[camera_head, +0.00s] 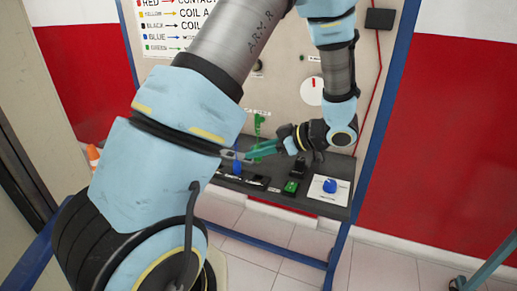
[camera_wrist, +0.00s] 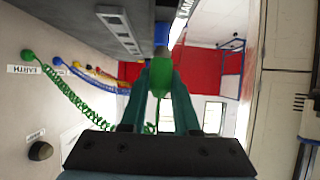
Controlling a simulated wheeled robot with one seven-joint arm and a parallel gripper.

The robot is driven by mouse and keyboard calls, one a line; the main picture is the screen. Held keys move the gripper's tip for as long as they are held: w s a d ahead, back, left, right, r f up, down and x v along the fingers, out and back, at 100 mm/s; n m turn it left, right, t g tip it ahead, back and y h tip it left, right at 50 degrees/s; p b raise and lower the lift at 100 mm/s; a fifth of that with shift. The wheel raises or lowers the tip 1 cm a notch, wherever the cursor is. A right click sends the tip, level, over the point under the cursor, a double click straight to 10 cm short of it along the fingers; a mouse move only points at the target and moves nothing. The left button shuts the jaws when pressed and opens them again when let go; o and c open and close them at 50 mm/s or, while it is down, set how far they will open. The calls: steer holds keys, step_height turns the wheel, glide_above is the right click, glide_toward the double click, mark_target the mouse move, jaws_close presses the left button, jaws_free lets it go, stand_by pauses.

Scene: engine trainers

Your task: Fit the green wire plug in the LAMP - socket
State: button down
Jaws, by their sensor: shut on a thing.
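My gripper (camera_head: 242,155) reaches left across the front of the trainer panel, low over the dark shelf. In the wrist view its two teal fingers (camera_wrist: 160,88) are shut on the green wire plug (camera_wrist: 161,76), whose greyish tip points away from my gripper. A green coiled wire (camera_wrist: 75,95) runs from a green plug (camera_wrist: 27,56) at the EARTH label and passes behind the fingers. In the head view green wire (camera_head: 258,124) shows above the fingers. A partly cut-off label (camera_wrist: 184,9) shows beyond the plug; I cannot read it fully. The LAMP - socket cannot be made out.
The dark shelf (camera_head: 262,188) carries a green switch (camera_head: 291,187) and a blue knob (camera_head: 330,187) on a white plate. A blue plug (camera_wrist: 57,61) and other coloured plugs line the panel. My arm hides much of the panel in the head view.

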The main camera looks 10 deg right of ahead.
mark_target(258, 163)
steer(key=shift+f+b, duration=1.85)
steer(key=shift+f, duration=0.5)
steer(key=shift+p, duration=0.6)
steer(key=shift+f+b, duration=0.35)
steer(key=shift+f, duration=0.45)
steer(key=c, duration=0.9)
jaws_free()
steer(key=shift+d, duration=0.1)
steer(key=d+r+p, duration=0.1)
steer(key=s+d+r+p, duration=0.1)
steer(key=p, duration=0.1)
steer(key=shift+s+d+r, duration=0.15)
steer(key=shift+r, duration=0.1)
steer(key=shift+s+d+r+p, duration=0.3)
steer(key=shift+d+p, duration=0.2)
